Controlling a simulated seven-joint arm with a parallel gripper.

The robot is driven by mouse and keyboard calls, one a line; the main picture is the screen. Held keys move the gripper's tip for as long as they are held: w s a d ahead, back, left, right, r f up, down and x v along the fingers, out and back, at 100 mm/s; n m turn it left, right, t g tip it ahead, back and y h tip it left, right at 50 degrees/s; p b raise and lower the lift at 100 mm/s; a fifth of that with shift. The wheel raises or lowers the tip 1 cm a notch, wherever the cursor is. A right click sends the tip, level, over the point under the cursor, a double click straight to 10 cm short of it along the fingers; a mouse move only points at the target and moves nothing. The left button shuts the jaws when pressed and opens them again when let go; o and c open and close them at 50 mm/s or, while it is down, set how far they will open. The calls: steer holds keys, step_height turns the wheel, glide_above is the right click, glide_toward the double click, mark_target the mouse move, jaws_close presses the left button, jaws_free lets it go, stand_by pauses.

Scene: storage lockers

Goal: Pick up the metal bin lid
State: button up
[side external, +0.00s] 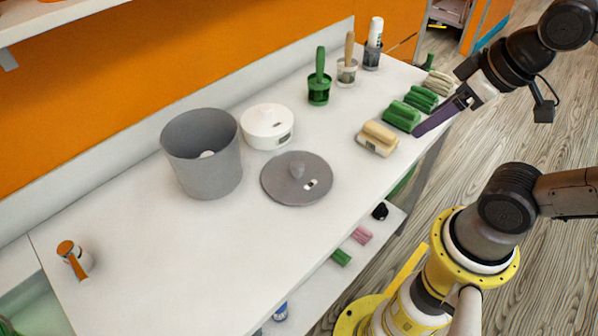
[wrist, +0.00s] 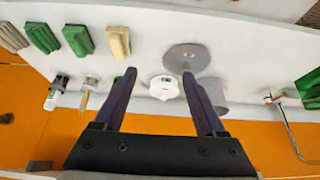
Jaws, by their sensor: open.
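The metal bin lid (side external: 283,188) is a flat grey disc with a small knob and a white label. It lies on the white counter, in front and right of the grey bin (side external: 205,172), which stands upright with its top open. In the wrist view the lid (wrist: 180,60) shows beyond and beside the right fingertip, with the bin (wrist: 218,92) partly hidden by that finger. My gripper (side external: 418,132) has purple fingers and is at the counter's right edge, apart from the lid. In the wrist view my gripper (wrist: 159,74) is open, with nothing held between its fingers.
A white lidded container (side external: 267,127) stands behind the lid. A beige block (side external: 378,137) and green blocks (side external: 402,115) line the right edge. Brushes in cups, including a green one (side external: 319,90), stand at the back. The counter (side external: 150,260) is mostly clear at front left.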

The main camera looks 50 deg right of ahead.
stand_by(0.5)
steer(key=w+r+n, duration=0.3)
steer(key=r+n, duration=0.1)
steer(key=n, duration=0.4)
steer(key=n+g, duration=0.6)
steer(key=n, duration=0.9)
glide_above(297, 165)
steer(key=f, duration=1.8)
steer(key=shift+w+a+f, duration=0.1)
steer(key=shift+a+f, duration=0.2)
steer(key=shift+a, duration=0.05)
steer(key=shift+d+f, duration=0.2)
steer(key=shift+f, duration=1.15)
steer(key=shift+d+f, duration=0.15)
steer(key=shift+f, duration=1.15)
jaws_close()
